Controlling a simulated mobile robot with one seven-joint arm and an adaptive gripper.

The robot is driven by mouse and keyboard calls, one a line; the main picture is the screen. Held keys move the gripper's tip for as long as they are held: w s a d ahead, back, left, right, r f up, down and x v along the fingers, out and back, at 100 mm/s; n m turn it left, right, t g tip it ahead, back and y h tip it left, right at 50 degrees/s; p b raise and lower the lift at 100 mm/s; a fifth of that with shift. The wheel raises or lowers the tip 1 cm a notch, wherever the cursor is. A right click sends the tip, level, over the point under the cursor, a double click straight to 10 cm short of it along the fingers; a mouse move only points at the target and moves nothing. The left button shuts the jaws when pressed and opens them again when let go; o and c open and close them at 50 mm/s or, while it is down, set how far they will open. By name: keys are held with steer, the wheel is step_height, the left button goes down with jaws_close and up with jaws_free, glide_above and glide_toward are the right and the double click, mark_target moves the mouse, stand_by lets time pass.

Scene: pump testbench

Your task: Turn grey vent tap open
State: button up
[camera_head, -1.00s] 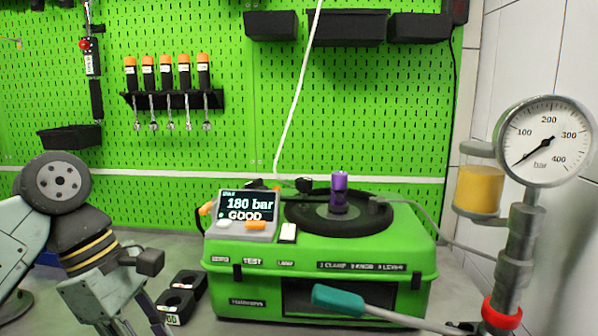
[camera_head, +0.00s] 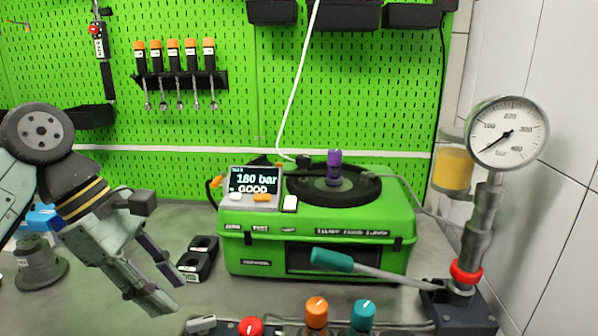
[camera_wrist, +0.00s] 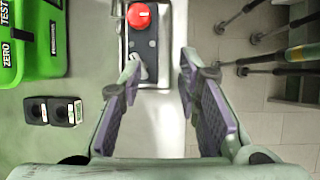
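The grey vent tap (camera_head: 200,325) shows at the bottom edge of the head view, left of a red knob (camera_head: 250,327), and is partly cut off. In the wrist view a small grey lever (camera_wrist: 142,66), which looks like this tap, lies below the red knob (camera_wrist: 139,15), close to the left fingertip. My gripper (camera_head: 168,292) points down and to the right, above and left of the tap in the head view. In the wrist view my gripper (camera_wrist: 160,66) is open, with nothing between its fingers. Whether the left finger touches the lever cannot be told.
An orange knob (camera_head: 316,312) and a teal knob (camera_head: 363,314) stand right of the red one. The green test case (camera_head: 240,255) is behind, its display reading 180 bar GOOD. Black blocks (camera_head: 198,258) lie beside it. A teal-handled lever (camera_head: 332,260) and gauge (camera_head: 507,133) are at right.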

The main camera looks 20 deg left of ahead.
steer(key=w+d+r+t+h, duration=0.2)
steer(key=w+d+r, duration=0.15)
steer(key=d, duration=0.25)
steer(key=w+d+r+t+h, duration=0.2)
steer(key=w+d+r+h, duration=0.15)
steer(key=d, duration=0.25)
steer(key=s+d+r+h+b, duration=0.1)
steer(key=s+d+r+h, duration=0.1)
steer(key=r, duration=0.4)
steer(key=s+d+r+m+h+b, duration=0.1)
steer(key=s+d+r+h, duration=0.1)
steer(key=d+r+h, duration=0.3)
steer(key=shift+s+d+r+m, duration=0.15)
steer(key=shift+s+r+m, duration=0.15)
steer(key=shift+r, duration=0.25)
steer(key=shift+h, duration=0.25)
